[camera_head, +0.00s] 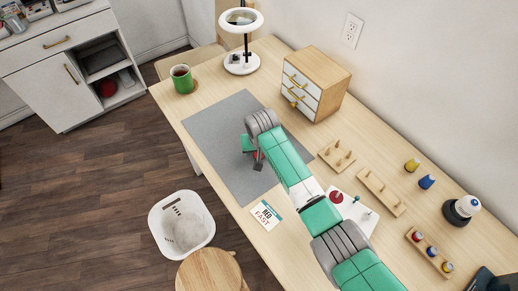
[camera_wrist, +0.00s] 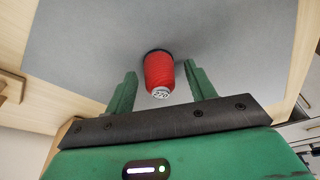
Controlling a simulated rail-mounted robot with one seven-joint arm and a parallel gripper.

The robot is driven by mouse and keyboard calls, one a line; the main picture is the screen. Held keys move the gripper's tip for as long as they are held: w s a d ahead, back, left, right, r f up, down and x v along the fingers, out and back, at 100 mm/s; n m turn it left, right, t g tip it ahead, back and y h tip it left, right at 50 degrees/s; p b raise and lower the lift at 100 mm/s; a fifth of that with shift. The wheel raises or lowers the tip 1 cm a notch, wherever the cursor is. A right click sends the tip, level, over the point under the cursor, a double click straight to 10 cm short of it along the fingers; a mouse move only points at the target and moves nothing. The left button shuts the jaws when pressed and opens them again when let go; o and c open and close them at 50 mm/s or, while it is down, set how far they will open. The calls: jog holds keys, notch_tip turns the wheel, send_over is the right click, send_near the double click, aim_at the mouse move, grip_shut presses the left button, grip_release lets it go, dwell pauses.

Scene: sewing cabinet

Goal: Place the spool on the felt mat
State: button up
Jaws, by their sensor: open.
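The red spool (camera_wrist: 158,72) is in the wrist view, its labelled end toward the camera and its dark far end against the grey felt mat (camera_wrist: 230,35). It appears to stand on the mat. My gripper (camera_wrist: 160,78) is open, with one green finger on each side of the spool and a visible gap to both. In the head view the felt mat (camera_head: 222,128) lies on the desk, and my gripper (camera_head: 254,150) is low over its middle. There the spool is mostly hidden by my gripper.
A green mug (camera_head: 182,79), a ring lamp (camera_head: 241,62) and a small drawer box (camera_head: 315,82) stand behind the mat. A card (camera_head: 266,215) lies near the front edge.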

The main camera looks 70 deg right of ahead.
jog(key=p+v, duration=0.4)
jog(key=v, duration=0.8)
jog(key=shift+r, duration=0.1)
jog(key=w+a+r+n+t+h, duration=0.1)
jog(key=w+a+r+n+t, duration=0.3)
jog(key=w+a+r, duration=0.7)
jog(key=w+a+r+n+t+h, duration=0.1)
jog(key=w+a+r+n+t, duration=0.1)
jog(key=w+a+r+t, duration=0.85)
jog(key=s+a+r+n+t, duration=0.1)
jog(key=a+r, duration=0.4)
jog(key=r, duration=0.3)
jog(key=s+a+r+n, duration=0.1)
jog(key=a+r+n, duration=0.1)
jog(key=a+r, duration=0.55)
jog(key=s+a+r+n+t+y, duration=0.1)
jog(key=s+a+r+t+y, duration=0.1)
jog(key=s+a+r+t, duration=0.2)
jog(key=s+a+r+n+t+y, duration=0.1)
jog(key=s+a+r+t, duration=0.3)
jog(key=s+a+r, duration=0.4)
notch_tip(320, 180, up, 6)
jog(key=shift+s+f+n+y, duration=0.25)
jog(key=shift+s+n+y, duration=0.15)
jog(key=shift+s+y, duration=0.55)
jog(key=shift+s, duration=0.1)
